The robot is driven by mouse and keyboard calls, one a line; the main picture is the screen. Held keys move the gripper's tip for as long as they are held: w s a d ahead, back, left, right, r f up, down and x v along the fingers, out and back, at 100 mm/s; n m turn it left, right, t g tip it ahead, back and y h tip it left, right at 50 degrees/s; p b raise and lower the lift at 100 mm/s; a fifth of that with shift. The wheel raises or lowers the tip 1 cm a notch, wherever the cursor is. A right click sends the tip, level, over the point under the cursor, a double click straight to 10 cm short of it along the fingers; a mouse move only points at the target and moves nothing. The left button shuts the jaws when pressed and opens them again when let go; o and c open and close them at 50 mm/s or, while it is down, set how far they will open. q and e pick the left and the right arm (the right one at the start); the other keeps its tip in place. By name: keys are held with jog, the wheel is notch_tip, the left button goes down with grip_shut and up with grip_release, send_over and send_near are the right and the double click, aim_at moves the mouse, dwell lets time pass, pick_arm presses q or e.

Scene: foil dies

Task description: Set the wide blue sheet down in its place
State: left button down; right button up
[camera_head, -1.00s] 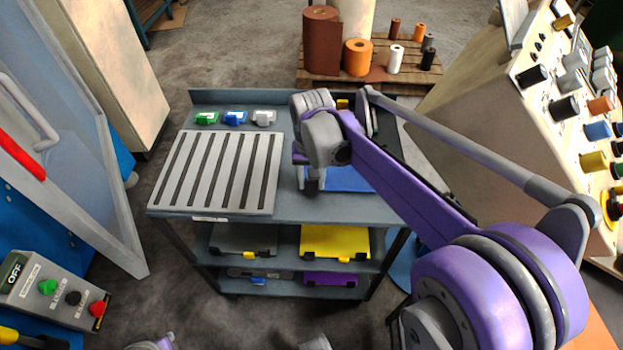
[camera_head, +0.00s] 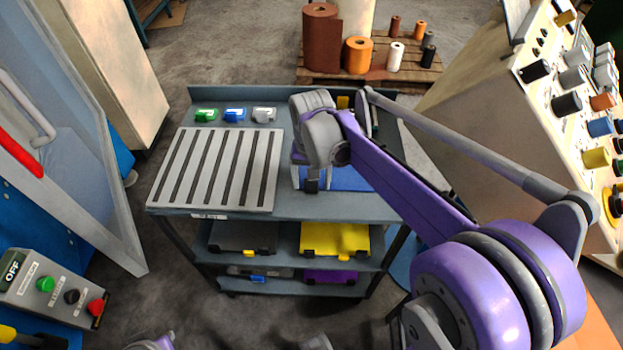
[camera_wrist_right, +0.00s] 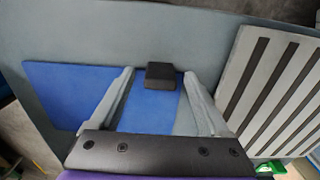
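The wide blue sheet (camera_head: 352,179) lies on the right part of the cart's top, beside the grey slatted plate (camera_head: 217,169). In the wrist view the blue sheet (camera_wrist_right: 62,92) looks flat on the grey top, with a black tab (camera_wrist_right: 160,76) near its edge. My right gripper (camera_head: 312,184) is over the sheet and hides part of it. In the wrist view its two fingers (camera_wrist_right: 158,73) are apart, one on each side of the tab, with a narrow gap showing on both sides. My left gripper is not in view.
A control console (camera_head: 480,120) stands close on the right.

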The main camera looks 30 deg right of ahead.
notch_tip(320, 180, up, 11)
jog(key=p, duration=0.1)
jog(key=s+a+f+n+t+p, duration=0.2)
jog(key=s+a+f+n+p, duration=0.1)
jog(key=s, duration=0.4)
jog(key=s+a+f+n+t+p, duration=0.3)
jog(key=s, duration=0.5)
jog(key=shift+s+a+f, duration=0.2)
jog(key=shift+a+f, duration=0.15)
dwell(0.5)
